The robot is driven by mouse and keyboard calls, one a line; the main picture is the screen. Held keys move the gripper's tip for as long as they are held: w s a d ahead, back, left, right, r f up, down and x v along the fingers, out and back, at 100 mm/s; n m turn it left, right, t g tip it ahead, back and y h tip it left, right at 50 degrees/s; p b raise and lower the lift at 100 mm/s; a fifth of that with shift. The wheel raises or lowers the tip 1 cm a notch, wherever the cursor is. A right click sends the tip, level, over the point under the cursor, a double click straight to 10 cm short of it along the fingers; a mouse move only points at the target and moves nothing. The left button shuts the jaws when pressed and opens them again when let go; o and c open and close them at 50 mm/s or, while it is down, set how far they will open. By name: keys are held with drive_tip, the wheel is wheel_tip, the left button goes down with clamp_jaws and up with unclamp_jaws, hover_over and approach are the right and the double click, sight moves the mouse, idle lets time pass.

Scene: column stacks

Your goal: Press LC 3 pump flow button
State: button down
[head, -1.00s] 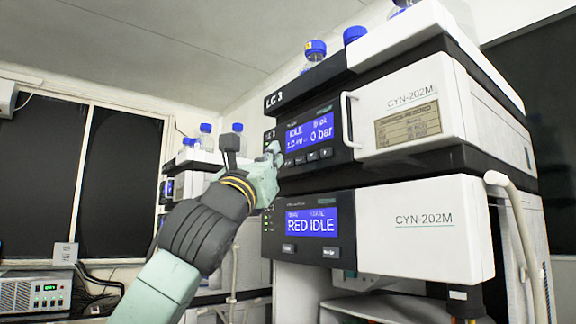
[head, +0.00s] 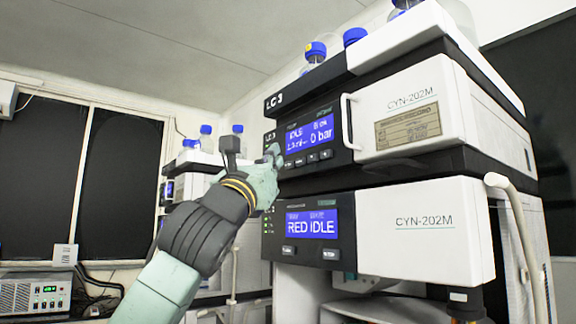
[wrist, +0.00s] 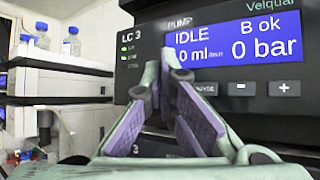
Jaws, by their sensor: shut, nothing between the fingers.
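The LC 3 pump module (head: 345,128) is the upper dark-fronted unit in the head view. Its blue display (head: 310,135) reads IDLE and 0 bar, and a row of small buttons (head: 312,157) sits below it. In the wrist view the display (wrist: 232,42) is large, with minus (wrist: 242,88) and plus (wrist: 284,87) buttons underneath. My gripper (head: 274,152) is shut and empty, its tips at the left end of the button row. In the wrist view my gripper (wrist: 166,66) covers the panel's lower left, hiding any leftmost button. Whether the tips touch the panel cannot be told.
A second module (head: 310,225) reading RED IDLE stands directly below. A white curved handle (head: 347,120) sticks out right of the pump display. Blue-capped bottles (head: 315,52) stand on top. Another instrument stack (head: 190,160) is behind my gripper to the left.

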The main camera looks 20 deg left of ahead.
idle(0.3)
drive_tip(key=shift+w+d+b, duration=0.3)
drive_tip(key=shift+w+b, duration=0.05)
drive_tip(key=shift+w+d, duration=0.2)
drive_tip(key=shift+w, duration=0.1)
idle(0.9)
drive_tip(key=shift+s+b, duration=0.1)
drive_tip(key=shift+b, duration=0.2)
drive_tip(key=shift+s+a, duration=0.5)
drive_tip(key=shift+s, duration=0.05)
drive_tip(key=shift+s+a+b, duration=0.3)
drive_tip(key=shift+s+a, duration=0.5)
drive_tip(key=shift+s, duration=0.2)
drive_tip(key=shift+s+a+b, duration=0.25)
drive_tip(key=shift+s+a, duration=0.5)
drive_tip(key=shift+s, duration=0.25)
